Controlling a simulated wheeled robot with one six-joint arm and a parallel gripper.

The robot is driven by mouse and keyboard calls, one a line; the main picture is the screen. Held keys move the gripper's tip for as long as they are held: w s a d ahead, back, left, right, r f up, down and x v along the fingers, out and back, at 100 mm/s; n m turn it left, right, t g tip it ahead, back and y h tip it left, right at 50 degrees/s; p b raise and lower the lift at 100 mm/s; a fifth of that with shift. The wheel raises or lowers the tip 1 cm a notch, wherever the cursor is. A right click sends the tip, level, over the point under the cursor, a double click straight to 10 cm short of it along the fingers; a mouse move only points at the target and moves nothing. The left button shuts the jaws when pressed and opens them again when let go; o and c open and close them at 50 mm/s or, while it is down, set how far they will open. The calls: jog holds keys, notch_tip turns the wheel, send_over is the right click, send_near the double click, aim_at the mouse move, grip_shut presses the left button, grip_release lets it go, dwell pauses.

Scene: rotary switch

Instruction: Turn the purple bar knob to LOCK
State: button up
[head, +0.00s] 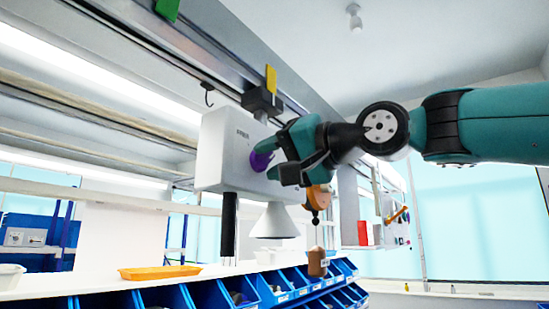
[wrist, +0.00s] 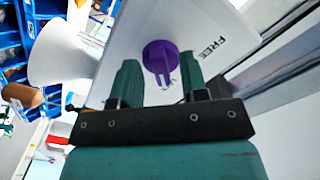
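The purple bar knob (head: 263,158) sits on the face of a white box (head: 222,150) hanging under an overhead rail. In the wrist view the purple knob (wrist: 160,58) is round with a raised bar, and the word FREE is printed on the panel (wrist: 195,20) beside it. Other marks near the knob's lower edge are too small to read. My gripper (head: 276,160) is at the knob in the head view. In the wrist view its two green fingers (wrist: 160,80) are apart, one on each side of the knob's lower part. I cannot tell whether they touch it.
A white cone (head: 275,221) hangs below the box. An orange tool (head: 318,197) hangs close by my gripper. Blue bins (head: 205,293) line the bench below, with an orange tray (head: 160,272) on it. A black hook (head: 207,92) hangs from the rail.

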jog(key=b+v, duration=0.5)
jog(key=v, duration=1.2)
jog(key=shift+s, duration=0.2)
jog(key=shift+d, duration=0.15)
jog(key=w+a+f+g+h+b, duration=0.1)
jog(key=w+f+g+h+b, duration=0.1)
jog(key=f, duration=1.1)
jog(key=w+a+f+g+h+b, duration=0.1)
jog(key=w+f+h+b, duration=0.15)
jog(key=f, duration=0.95)
jog(key=s+f+n+g+h, duration=0.1)
jog(key=s+f+n+g, duration=0.1)
jog(key=s+f, duration=0.3)
jog(key=s+d+f+n+g+h+b, duration=0.1)
jog(key=s+f, duration=0.4)
jog(key=f, duration=0.9)
jog(key=s+f+n+g+h, duration=0.3)
jog(key=s+f+g, duration=0.2)
jog(key=f, duration=0.5)
jog(key=shift+s+d+b, duration=0.35)
jog(key=shift+s+d, duration=0.05)
jog(key=shift+s, duration=0.05)
